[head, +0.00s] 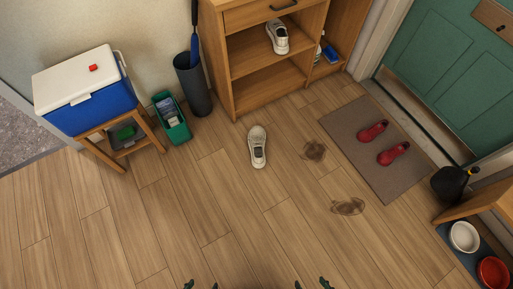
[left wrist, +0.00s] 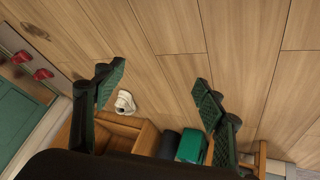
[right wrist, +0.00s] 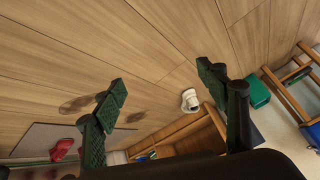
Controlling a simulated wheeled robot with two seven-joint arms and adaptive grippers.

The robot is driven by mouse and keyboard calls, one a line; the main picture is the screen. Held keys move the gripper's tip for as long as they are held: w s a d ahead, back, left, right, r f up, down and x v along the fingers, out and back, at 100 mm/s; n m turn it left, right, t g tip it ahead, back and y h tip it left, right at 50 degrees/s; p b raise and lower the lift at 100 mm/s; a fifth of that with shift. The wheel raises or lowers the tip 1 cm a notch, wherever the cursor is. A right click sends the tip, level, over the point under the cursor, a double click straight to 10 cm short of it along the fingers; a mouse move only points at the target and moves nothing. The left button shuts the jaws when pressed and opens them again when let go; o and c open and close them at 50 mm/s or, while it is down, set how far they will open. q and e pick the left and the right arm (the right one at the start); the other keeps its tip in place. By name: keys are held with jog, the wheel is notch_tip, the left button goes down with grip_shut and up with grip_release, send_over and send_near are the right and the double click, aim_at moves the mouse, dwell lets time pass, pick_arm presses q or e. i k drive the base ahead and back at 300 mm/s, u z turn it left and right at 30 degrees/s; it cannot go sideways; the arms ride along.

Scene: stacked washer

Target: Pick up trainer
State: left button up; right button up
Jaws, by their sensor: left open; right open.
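A white trainer (head: 257,147) lies alone on the wooden floor near the middle of the head view. A second white trainer (head: 278,37) sits on a shelf of the wooden unit behind it. A white trainer also shows beyond the fingers in the left wrist view (left wrist: 125,102) and the right wrist view (right wrist: 190,101). My left gripper (head: 200,285) and right gripper (head: 313,284) show only as fingertips at the bottom edge of the head view. Both are open and empty, well short of the trainer on the floor.
The wooden shelf unit (head: 246,96) stands behind; a dark bin (head: 193,85), green box (head: 172,120) and stool with blue cooler (head: 93,103) are left. A mat (head: 375,165) with red shoes (head: 372,132) and pet bowls (head: 464,237) are right. Dark stains (head: 347,207) mark the otherwise clear floor.

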aim_at(258, 143)
jog(key=u, duration=0.5)
jog(key=i, duration=0.6)
jog(key=u, duration=0.65)
jog(key=i, duration=0.65)
jog(key=z, duration=0.7)
jog(key=i, duration=0.7)
jog(key=z, duration=0.7)
